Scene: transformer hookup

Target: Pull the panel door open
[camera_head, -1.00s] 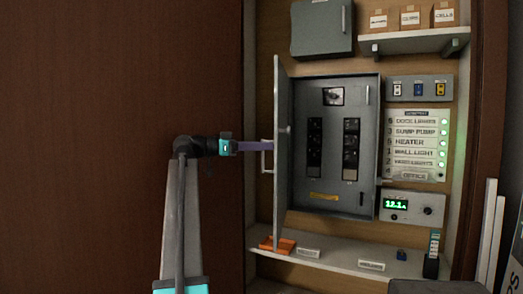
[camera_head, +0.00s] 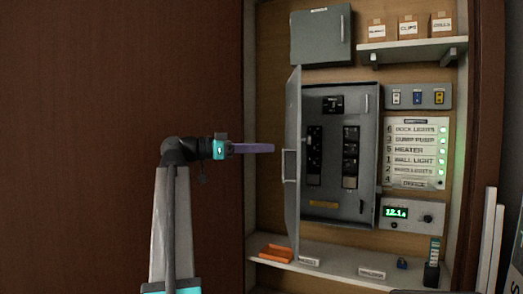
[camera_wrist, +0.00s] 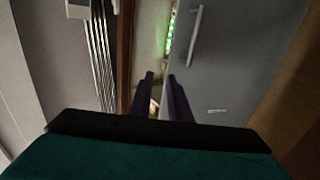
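The grey panel door (camera_head: 292,215) stands swung out from the grey breaker panel (camera_head: 332,150), nearly edge-on in the head view. Its outer face and a pale bar handle (camera_head: 284,165) show. In the wrist view the grey door (camera_wrist: 235,70) fills the right side, with its handle (camera_wrist: 195,35) upright beyond the fingers. My gripper (camera_head: 272,148) is left of the door, its purple fingers pointing right at about handle height. In the wrist view the two fingers (camera_wrist: 160,77) are apart with nothing between them. They do not hold the handle.
A shelf (camera_head: 345,262) below the panel bears an orange tray (camera_head: 276,254) and small items. A closed grey box (camera_head: 320,36) hangs above. Labelled switches (camera_head: 415,152) with green lights are on the right. A brown wall (camera_head: 90,120) lies at left.

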